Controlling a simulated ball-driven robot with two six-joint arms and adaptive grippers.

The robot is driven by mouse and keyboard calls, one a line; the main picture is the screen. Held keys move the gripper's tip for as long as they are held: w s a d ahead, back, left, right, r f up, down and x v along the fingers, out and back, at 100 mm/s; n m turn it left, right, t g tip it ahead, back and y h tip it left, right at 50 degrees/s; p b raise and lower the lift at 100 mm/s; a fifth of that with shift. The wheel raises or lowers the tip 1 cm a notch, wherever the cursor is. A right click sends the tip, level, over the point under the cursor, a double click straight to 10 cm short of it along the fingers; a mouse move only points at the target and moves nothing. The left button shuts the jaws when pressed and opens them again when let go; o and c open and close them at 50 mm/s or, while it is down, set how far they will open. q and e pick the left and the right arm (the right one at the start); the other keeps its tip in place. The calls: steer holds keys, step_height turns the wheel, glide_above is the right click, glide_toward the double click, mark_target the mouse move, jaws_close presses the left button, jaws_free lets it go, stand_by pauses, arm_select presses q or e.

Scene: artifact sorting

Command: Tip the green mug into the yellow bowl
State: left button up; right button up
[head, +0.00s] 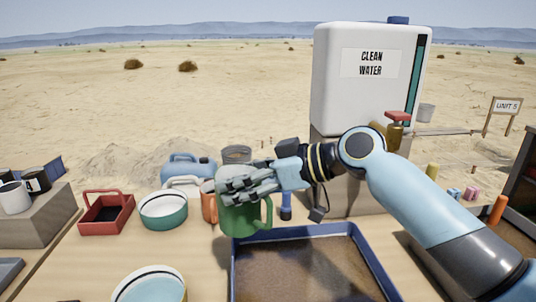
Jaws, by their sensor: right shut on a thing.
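My right gripper (238,183) is shut on the green mug (242,218), with its fingers across the mug's upper part. The mug looks about upright, with its handle toward the right. In the picture it overlaps the back left corner of a blue-rimmed tray; I cannot tell its height above it. What the mug holds is hidden. I see no yellow bowl. A teal bowl with a white rim (163,214) stands left of the mug, and a pale blue bowl (150,287) stands at the front. My left gripper is not in view.
The blue-rimmed tray (304,234) holds a brown, wet-looking layer. A red carrier (106,216), a blue container (188,167) and an orange item (209,209) stand nearby. A large water tank (365,95) rises behind my right arm. Bare table lies between the two bowls.

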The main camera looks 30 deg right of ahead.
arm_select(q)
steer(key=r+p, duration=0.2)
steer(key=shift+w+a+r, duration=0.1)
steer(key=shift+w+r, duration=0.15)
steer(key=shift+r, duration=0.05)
arm_select(e)
steer(key=w+a+f, duration=0.1)
steer(key=a+f, duration=0.2)
steer(key=a, duration=0.4)
steer(key=w+a+f, duration=0.2)
steer(key=a, duration=0.5)
steer(key=shift+a+f+n+g, duration=0.15)
steer(key=shift+f+n+g, duration=0.15)
steer(key=shift+f, duration=0.1)
